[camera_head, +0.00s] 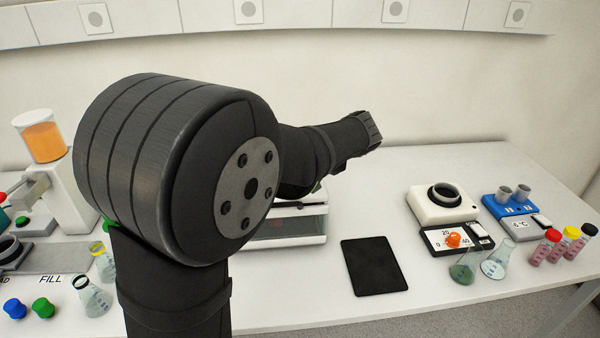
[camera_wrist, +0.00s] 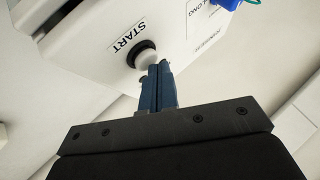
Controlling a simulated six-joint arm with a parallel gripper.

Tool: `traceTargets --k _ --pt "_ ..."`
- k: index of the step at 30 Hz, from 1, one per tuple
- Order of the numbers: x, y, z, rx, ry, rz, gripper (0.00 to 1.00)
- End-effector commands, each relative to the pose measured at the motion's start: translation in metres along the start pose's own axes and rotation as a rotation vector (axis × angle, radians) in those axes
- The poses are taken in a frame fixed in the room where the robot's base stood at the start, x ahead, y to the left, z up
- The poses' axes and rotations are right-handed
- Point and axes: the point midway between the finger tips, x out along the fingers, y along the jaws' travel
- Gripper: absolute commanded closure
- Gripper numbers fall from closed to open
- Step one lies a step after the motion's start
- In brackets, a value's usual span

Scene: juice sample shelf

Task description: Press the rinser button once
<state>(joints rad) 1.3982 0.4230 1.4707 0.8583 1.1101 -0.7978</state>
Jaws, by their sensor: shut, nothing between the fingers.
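In the wrist view, a white button (camera_wrist: 147,59) in a black ring sits on a white machine (camera_wrist: 90,38), beside a label reading START. A second label on the machine (camera_wrist: 205,18) is only partly readable, so I cannot be sure that it is the rinser. My gripper (camera_wrist: 159,66) is shut and empty, its blue fingertips right at the lower right edge of the button. I cannot tell whether they touch it or whether it is pushed in. In the head view my arm hides the gripper and the button.
A blue object (camera_wrist: 231,4) shows at the wrist view's top edge. In the head view, a black pad (camera_head: 374,267) lies on the white table. To its right are a white device with a dark ring (camera_head: 443,204), flasks (camera_head: 499,259) and capped tubes (camera_head: 546,248).

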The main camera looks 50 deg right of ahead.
Motion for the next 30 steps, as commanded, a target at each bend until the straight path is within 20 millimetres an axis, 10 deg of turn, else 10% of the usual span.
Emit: traceTargets --k 30 --pt "-0.0055 -0.0038 -0.0038 0.0 0.0 0.001 1.0"
